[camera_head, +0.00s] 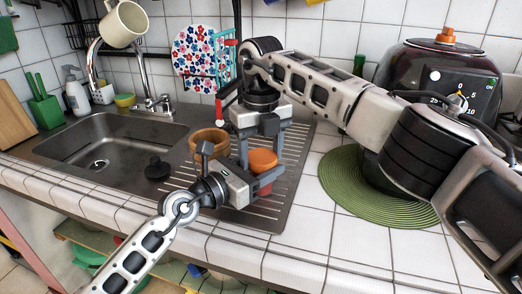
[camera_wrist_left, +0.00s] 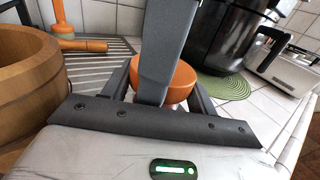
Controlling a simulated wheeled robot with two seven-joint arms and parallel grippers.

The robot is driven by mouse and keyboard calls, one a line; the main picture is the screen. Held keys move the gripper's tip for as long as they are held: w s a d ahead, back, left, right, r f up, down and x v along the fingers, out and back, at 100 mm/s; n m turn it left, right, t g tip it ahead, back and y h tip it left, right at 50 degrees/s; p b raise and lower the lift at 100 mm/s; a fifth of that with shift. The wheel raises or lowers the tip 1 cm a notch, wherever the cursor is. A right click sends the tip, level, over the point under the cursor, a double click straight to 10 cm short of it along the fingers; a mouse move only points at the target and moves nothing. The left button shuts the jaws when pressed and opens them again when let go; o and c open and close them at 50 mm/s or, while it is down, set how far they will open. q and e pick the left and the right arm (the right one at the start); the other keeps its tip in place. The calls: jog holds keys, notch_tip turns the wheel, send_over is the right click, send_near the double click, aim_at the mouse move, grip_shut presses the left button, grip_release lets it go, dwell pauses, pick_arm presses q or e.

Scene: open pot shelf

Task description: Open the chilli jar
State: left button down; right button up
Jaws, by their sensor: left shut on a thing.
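The chilli jar has an orange lid (camera_head: 263,160) and a reddish body (camera_head: 265,188). It stands upright at the drainer's right side. My left gripper (camera_head: 250,184) comes in low from the left and is shut on the jar's body. The orange lid also shows in the left wrist view (camera_wrist_left: 181,84), between my left fingers and partly hidden by a dark grey upright bar. My right gripper (camera_head: 262,148) points down from above, its fingers apart on either side of the lid. I cannot tell whether they touch it.
A wooden bowl (camera_head: 209,141) stands close behind my left gripper, and large in the left wrist view (camera_wrist_left: 30,85). The sink (camera_head: 99,150) is to the left. A dark cooker (camera_head: 425,75) stands on a green mat (camera_head: 345,185) to the right. The tiled counter front (camera_head: 360,245) is clear.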

jog(key=n, duration=0.4)
pick_arm(q)
jog(key=shift+f, duration=0.1)
pick_arm(e)
jog(key=shift+a+r, duration=0.1)
dwell(0.9)
jog(key=o, duration=1.1)
jog(key=shift+r, duration=2.2)
pick_arm(q)
jog(key=shift+c, duration=1.8)
grip_release()
